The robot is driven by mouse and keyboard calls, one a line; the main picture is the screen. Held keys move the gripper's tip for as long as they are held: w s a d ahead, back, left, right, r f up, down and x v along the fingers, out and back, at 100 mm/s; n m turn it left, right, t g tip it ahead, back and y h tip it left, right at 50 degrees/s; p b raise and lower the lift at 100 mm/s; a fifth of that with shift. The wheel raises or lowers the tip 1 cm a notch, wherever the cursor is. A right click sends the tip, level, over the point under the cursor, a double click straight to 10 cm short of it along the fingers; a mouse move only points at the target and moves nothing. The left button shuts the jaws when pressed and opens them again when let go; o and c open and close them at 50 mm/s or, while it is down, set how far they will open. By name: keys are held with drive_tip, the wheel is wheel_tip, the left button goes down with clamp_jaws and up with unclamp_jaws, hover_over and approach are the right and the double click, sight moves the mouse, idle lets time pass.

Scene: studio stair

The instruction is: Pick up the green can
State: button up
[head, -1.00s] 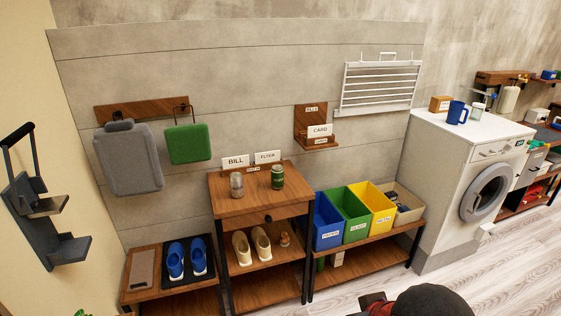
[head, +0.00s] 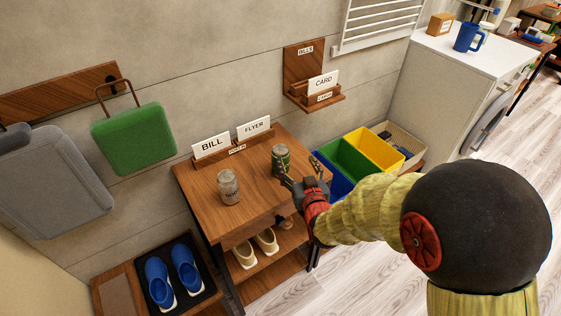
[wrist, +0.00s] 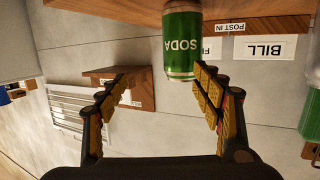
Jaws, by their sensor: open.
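The green can (head: 281,160) stands upright on the right part of the wooden cabinet top (head: 205,187). My gripper (head: 300,184) reaches in from the right, just in front of the can. In the wrist view my gripper (wrist: 158,72) has its two fingers spread wide. The can lies beyond the fingertips, nearer the right finger, and nothing is held. Whether a finger touches the can is unclear.
A glass jar or grey can (head: 229,187) stands left of the green can. BILL (head: 211,146) and FLYER (head: 254,127) cards stand in a holder behind. Blue, green and yellow bins (head: 375,149) are to the right. Shoes (head: 172,272) sit below left.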

drive_tip(key=shift+t+y, duration=0.6)
drive_tip(key=shift+t, duration=0.3)
drive_tip(key=a+f, duration=0.1)
drive_tip(key=s+a+f, duration=0.1)
drive_tip(key=f, duration=0.1)
drive_tip(key=shift+a+f, duration=0.15)
drive_tip(key=shift+a, duration=0.05)
drive_tip(key=x, duration=0.2)
drive_tip(key=b+x, duration=0.1)
drive_tip(key=x, duration=0.1)
drive_tip(key=a+b+x, duration=0.1)
drive_tip(key=x, duration=0.1)
drive_tip(key=shift+w, duration=0.2)
drive_tip(key=shift+w+a, duration=0.1)
drive_tip(key=shift+w, duration=0.3)
drive_tip(key=shift+c, duration=0.9)
drive_tip(key=c, duration=0.7)
drive_tip(key=shift+c, duration=0.3)
